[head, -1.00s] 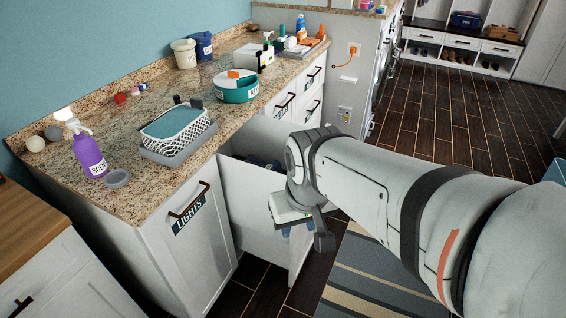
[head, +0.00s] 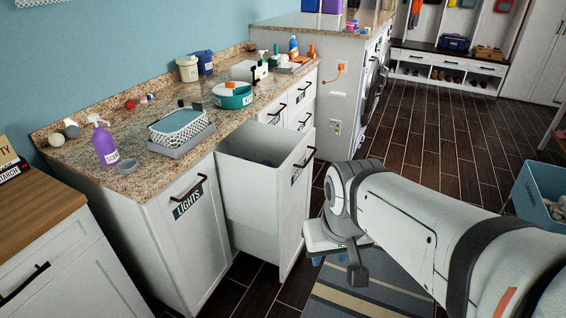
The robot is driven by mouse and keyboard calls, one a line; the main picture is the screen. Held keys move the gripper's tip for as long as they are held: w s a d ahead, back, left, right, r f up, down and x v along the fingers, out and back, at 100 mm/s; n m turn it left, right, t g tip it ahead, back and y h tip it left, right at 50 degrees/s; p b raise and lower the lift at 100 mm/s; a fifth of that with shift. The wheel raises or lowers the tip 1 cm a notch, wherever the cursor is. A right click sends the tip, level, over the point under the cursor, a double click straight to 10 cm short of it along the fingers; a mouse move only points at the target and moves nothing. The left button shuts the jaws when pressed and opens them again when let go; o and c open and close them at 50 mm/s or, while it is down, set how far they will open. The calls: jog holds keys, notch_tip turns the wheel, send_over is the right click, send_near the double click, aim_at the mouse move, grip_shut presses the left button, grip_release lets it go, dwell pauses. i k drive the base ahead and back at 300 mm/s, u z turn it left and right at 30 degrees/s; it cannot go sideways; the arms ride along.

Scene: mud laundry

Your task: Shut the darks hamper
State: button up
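The darks hamper (head: 262,187) is a white pull-out bin in the counter row, standing open beside the closed front labelled LIGHTS (head: 188,235). Dark cloth shows inside it. Its front panel carries a dark bar handle (head: 305,158) and a label too oblique to read. My gripper (head: 335,262) is in front of the hamper, to the right of its front panel and lower than the handle. It appears apart from the hamper. The fingers are partly hidden by my wrist, so I cannot tell whether they are open or shut.
The granite counter (head: 125,185) holds a purple spray bottle (head: 105,145), a mesh basket (head: 180,130) and a teal tub (head: 232,95). A striped rug (head: 345,300) lies under my arm. A blue bin (head: 540,195) stands at the right. The dark floor beyond is clear.

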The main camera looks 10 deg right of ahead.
aim_at(266, 210)
jog(key=z, duration=0.2)
jog(key=i, duration=0.5)
jog(key=u, duration=0.05)
jog(key=k, duration=0.6)
jog(key=u, duration=0.3)
jog(key=i, duration=1.2)
jog(key=u, duration=0.35)
